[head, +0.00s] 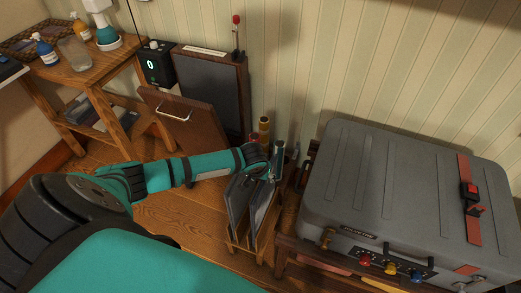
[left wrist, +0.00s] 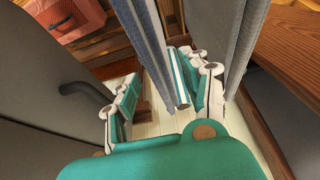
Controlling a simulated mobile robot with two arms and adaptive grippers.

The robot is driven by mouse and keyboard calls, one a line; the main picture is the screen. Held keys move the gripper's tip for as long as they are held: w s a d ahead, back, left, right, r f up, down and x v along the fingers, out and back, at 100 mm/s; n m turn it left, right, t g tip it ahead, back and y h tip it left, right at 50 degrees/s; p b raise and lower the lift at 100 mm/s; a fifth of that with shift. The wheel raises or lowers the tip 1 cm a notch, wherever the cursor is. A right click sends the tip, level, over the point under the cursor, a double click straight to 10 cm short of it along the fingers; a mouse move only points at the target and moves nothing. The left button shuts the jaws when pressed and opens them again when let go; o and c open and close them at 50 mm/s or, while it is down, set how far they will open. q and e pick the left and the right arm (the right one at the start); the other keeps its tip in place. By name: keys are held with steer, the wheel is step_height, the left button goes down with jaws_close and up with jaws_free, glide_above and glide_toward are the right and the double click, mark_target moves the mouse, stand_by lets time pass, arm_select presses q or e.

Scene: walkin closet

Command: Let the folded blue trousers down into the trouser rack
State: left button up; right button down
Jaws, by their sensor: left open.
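The trouser rack (head: 232,240) is a low wooden frame on the floor, left of the suitcase. Two folded blue-grey panels, which look like trousers (head: 238,197), stand upright and side by side in it. My left gripper (head: 267,166) is over the rack at their top edges. In the left wrist view my left gripper (left wrist: 163,92) is open, its fingers spread, with a blue-grey cloth (left wrist: 148,45) passing between them. A second grey cloth (left wrist: 245,40) hangs just right of the fingers. How low the trousers sit is partly hidden. My right gripper is out of view.
A large grey suitcase (head: 390,190) with a red strap stands on a wooden bench close on the right. A tilted brown panel with a handle (head: 185,122) and a dark cabinet (head: 215,80) stand behind. A wooden side table (head: 90,75) with bottles is at left.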

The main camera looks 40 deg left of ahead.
arm_select(q)
steer(key=a+v, duration=0.1)
steer(key=v, duration=0.9)
steer(key=shift+d+r, duration=0.2)
steer(key=shift+d, duration=0.3)
steer(key=shift+s, duration=0.15)
